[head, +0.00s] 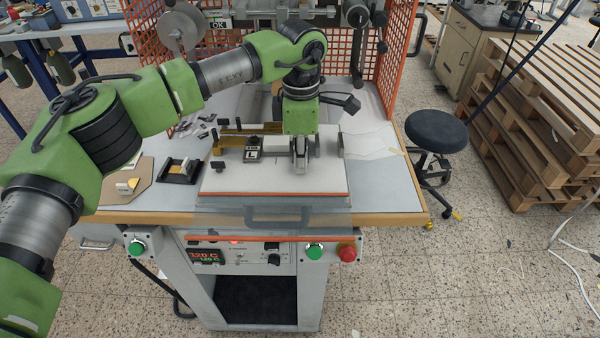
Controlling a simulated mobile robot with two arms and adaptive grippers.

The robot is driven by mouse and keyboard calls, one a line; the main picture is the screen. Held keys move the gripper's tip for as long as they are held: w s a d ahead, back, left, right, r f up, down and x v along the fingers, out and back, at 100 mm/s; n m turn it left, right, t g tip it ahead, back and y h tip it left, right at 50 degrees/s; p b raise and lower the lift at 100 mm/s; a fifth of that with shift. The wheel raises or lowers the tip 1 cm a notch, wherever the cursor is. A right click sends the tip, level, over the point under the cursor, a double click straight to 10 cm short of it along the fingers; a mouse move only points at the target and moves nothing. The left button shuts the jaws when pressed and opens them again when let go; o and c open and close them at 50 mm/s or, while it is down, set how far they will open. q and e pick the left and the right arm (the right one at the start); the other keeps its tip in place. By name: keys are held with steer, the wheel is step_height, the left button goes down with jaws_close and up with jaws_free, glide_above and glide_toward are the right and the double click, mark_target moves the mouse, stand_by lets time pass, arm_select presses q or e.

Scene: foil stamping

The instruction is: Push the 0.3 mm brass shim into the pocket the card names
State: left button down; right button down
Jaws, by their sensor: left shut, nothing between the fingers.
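My left gripper (300,165) points down over the white plate (318,183) of the stamping press, right of its middle. Its fingers are together with nothing between them. Brass-coloured strips (240,141) lie along the back of the plate, left of the gripper and partly hidden by it. A small black and pale block (253,152) stands just left of the gripper. A black holder (180,171) with a pale and yellowish piece in it sits left of the plate. I cannot tell which piece is the 0.3 mm shim, and no card is readable. My right gripper is out of view.
A brown board (122,197) with a small pale piece lies at the table's left. Small dark pieces (207,124) are scattered behind the holder. Orange mesh guards (398,45) flank the press. Clear sheets (372,143) lie at the right. A black stool (436,131) stands beside the table.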

arm_select(q)
steer(key=shift+w, duration=0.25)
steer(key=shift+r, duration=0.2)
steer(key=shift+s+r+p, duration=0.2)
steer(key=shift+r+p, duration=0.2)
steer(key=shift+r, duration=0.35)
steer(key=shift+s+r+p, duration=0.25)
steer(key=shift+r+p, duration=0.1)
steer(key=shift+r, duration=0.45)
steer(key=shift+s+r+p, duration=0.2)
steer(key=shift+r+p, duration=0.2)
steer(key=shift+r, duration=0.35)
steer(key=shift+r, duration=0.1)
